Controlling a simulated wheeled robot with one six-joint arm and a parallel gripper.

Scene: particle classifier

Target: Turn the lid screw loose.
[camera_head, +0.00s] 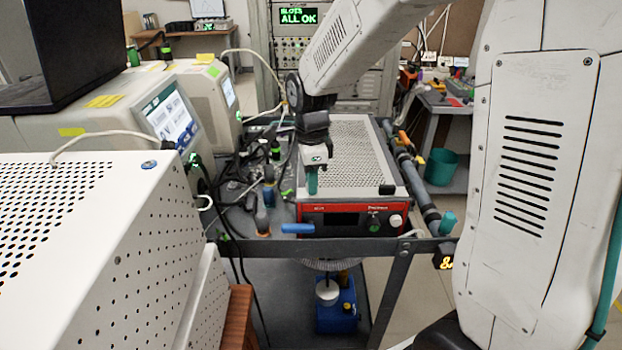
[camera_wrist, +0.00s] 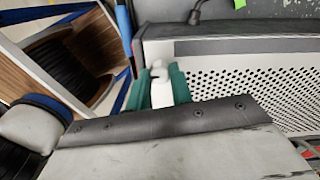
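My gripper (camera_head: 312,184) points down over the front left of the red-fronted instrument (camera_head: 306,230) with a perforated light lid (camera_head: 350,145). In the wrist view its two teal fingers (camera_wrist: 161,86) stand on either side of a small white piece (camera_wrist: 157,72), which may be the lid screw. The white piece fills most of the gap between the fingers. I cannot tell whether they grip it or only straddle it. The lid also shows in the wrist view (camera_wrist: 240,65), to the right of the fingers. No screw can be made out in the head view.
A blue-handled tool (camera_head: 298,229) lies at the cart's front edge left of the instrument. Cables and small bottles (camera_head: 275,150) crowd the left side. A pipe (camera_head: 418,190) runs along the right. A wooden-sided spool (camera_wrist: 65,65) shows in the wrist view.

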